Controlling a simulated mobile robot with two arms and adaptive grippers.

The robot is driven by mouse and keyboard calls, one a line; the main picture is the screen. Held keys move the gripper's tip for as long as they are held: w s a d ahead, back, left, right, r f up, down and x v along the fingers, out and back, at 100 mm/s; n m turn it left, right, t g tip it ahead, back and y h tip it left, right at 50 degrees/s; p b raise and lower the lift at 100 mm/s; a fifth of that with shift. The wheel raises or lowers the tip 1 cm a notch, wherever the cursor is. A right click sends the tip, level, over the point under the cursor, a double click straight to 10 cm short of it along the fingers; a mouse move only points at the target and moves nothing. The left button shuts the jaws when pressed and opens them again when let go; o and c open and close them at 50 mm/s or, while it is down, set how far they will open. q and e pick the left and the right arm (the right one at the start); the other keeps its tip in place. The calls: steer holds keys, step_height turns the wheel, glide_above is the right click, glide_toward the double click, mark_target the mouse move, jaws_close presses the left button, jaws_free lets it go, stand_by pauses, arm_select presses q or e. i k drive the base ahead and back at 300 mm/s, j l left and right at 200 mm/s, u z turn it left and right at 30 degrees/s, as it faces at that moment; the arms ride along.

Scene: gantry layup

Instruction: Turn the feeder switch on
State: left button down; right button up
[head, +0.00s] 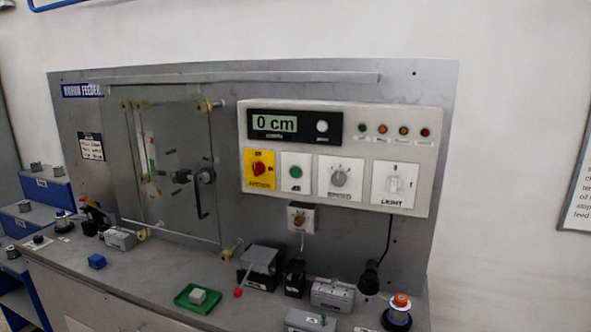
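A control panel (433,150) is mounted on the upright grey board. At its lower left is a yellow plate (251,184) with a red rotary switch (259,169). Its small lettering is too blurred to read surely, so I cannot confirm it is the feeder switch or tell its setting. Beside it are a green button (295,172), a grey speed knob (340,178) and a white light switch (396,184). The display (275,123) reads 0 cm. Neither of my grippers is in view.
A clear door (165,205) with a black handle (203,178) is left of the panel. Below the panel are a small brass-coloured switch (300,218) and a hanging black cord. The bench holds a green tray (184,302), a red-tipped lever (239,292) and an orange-topped spool (401,300).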

mark_target(259, 168)
steer(key=i+j+z, duration=0.15)
steer(key=j+z, duration=0.3)
steer(key=j, duration=0.2)
steer(key=j+z, duration=0.45)
steer(key=j, duration=0.2)
